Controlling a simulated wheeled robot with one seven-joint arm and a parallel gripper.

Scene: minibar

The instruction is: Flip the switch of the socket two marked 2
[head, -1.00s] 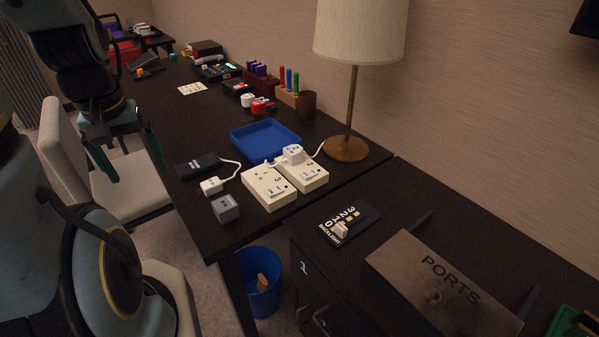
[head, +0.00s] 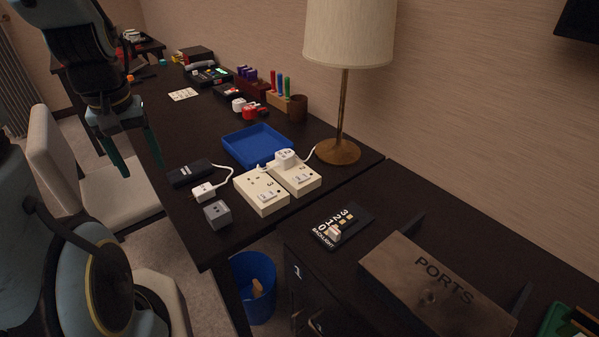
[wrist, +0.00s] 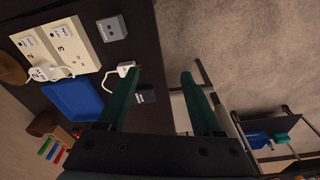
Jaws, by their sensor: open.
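Two cream sockets lie side by side on the dark desk. The right one, which I take for socket two (head: 309,185), has a white plug (head: 285,157) in its far end and a rocker switch (head: 302,177) at its near end. The left one, socket three (head: 246,187), is marked 3 and has its own switch (head: 267,196). Socket two also shows at the upper left of the wrist view (wrist: 46,56). My gripper (head: 140,165) is open and empty, left of the desk near the chair, well away from both sockets. It fills the middle of the wrist view (wrist: 160,75).
A grey cube (head: 217,214), a white plug (head: 203,192), a black adapter (head: 190,173) and a blue tray (head: 230,150) lie around the sockets. A lamp (head: 339,152) stands behind. A backlight panel (head: 350,216) and a PORTS box (head: 385,265) are to the right.

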